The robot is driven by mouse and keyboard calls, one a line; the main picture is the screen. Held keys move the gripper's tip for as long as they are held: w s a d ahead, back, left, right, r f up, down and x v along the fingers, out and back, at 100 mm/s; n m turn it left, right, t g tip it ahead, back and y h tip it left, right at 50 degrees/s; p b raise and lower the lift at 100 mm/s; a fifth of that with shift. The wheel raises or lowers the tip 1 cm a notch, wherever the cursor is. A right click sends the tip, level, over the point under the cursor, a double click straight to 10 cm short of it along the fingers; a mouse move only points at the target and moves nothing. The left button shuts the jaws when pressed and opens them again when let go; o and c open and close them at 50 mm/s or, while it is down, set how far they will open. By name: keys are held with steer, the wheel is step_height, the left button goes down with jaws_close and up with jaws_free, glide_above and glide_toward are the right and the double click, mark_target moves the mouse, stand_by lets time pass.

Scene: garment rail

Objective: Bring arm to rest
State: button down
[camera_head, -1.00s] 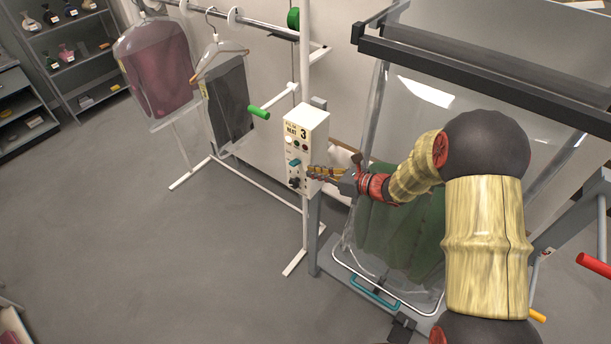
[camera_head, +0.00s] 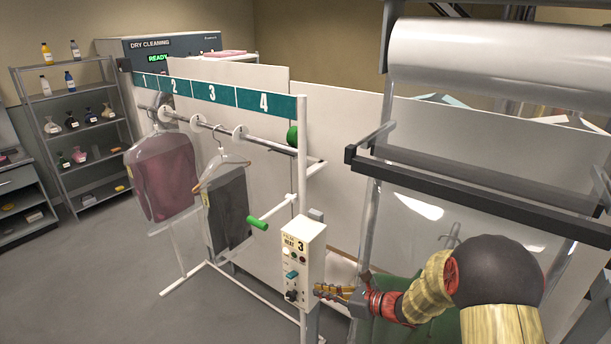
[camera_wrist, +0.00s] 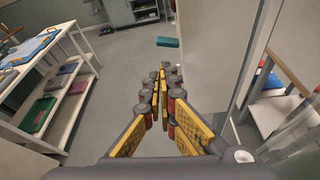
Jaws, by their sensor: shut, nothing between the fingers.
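My gripper (camera_head: 322,290) is at the right side of the white control box (camera_head: 302,262), close to its lower switches. I cannot tell whether it touches the box. In the wrist view its yellow-padded fingers (camera_wrist: 164,72) are closed together with nothing between them. My arm reaches in from the lower right, in front of the clear film of the bagging frame. A green garment (camera_head: 420,325) hangs behind my arm, mostly hidden by it.
A rail (camera_head: 262,142) with numbered signs holds a maroon bagged garment (camera_head: 160,180) and a dark one (camera_head: 229,210). A green-tipped handle (camera_head: 257,222) sticks out left of the box. A shelf with bottles (camera_head: 80,130) stands far left. Open floor lies at lower left.

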steer(key=s+f+n+g+h+b, duration=0.3)
steer(key=s+n+g, duration=0.5)
steer(key=s+n, duration=0.9)
steer(key=s+d+r+n+t+h+b, duration=0.2)
steer(key=s+d+n+t+h+b, duration=0.1)
steer(key=s+d+b, duration=0.3)
steer(key=s+d+r+n+t+h+b, duration=0.1)
steer(key=s+d+n+t+h+b, duration=0.2)
steer(key=s+b, duration=0.8)
steer(key=s+d+n+h, duration=0.1)
steer(key=d+n+h, duration=0.1)
steer(key=d+n, duration=0.1)
steer(key=shift+d+r+n+h+b, duration=0.2)
steer(key=shift+r+n+h+b, duration=0.1)
steer(key=shift+r+h, duration=0.1)
steer(key=c, duration=2.6)
jaws_free()
